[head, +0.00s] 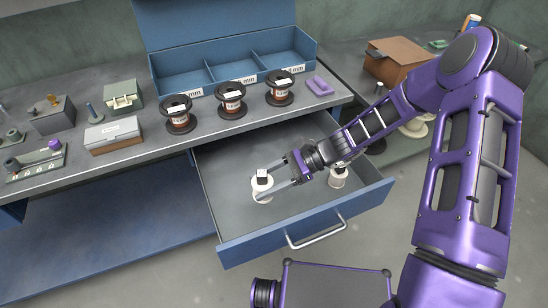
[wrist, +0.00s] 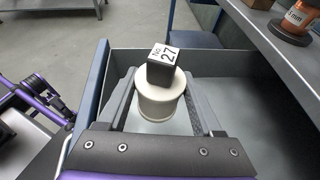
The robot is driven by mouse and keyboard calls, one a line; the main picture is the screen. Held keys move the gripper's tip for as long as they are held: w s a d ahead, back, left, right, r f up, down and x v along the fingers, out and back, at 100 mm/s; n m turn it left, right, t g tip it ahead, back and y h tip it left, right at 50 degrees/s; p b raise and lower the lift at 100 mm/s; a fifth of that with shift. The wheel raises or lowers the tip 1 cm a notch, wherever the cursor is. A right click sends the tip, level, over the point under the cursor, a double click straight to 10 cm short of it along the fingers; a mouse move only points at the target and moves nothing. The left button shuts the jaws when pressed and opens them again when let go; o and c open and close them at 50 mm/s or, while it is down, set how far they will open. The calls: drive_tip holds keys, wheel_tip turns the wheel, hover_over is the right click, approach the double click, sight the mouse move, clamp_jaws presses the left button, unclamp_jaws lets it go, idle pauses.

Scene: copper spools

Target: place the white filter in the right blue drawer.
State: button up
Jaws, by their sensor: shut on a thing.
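The white filter (head: 261,193) is a short white cylinder with a wider round top and a black block on it. The block bears a white label reading "No 27" in the wrist view, where the filter (wrist: 158,104) stands upright between the fingers. My gripper (head: 265,184) is shut on it, inside the open blue drawer (head: 291,234). The filter is low, near the drawer floor in its left part; I cannot tell if it touches. My gripper (wrist: 160,90) hides part of its sides.
A second white piece with a dark top (head: 338,178) stands in the drawer's right part, beside my arm. Copper spools (head: 231,103) and a blue divided bin (head: 212,74) stand on the workbench (head: 60,172) above. The drawer's front part is clear.

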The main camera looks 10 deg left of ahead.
wheel_tip(320, 180, down, 11)
drive_tip(key=shift+s+b, duration=0.1)
drive_tip(key=shift+b, duration=0.4)
drive_tip(key=shift+f, duration=0.1)
drive_tip(key=o, duration=1.5)
drive_tip(key=shift+c, duration=0.2)
drive_tip(key=shift+r, duration=0.25)
drive_tip(key=v, duration=1.2)
drive_tip(key=shift+f, duration=0.1)
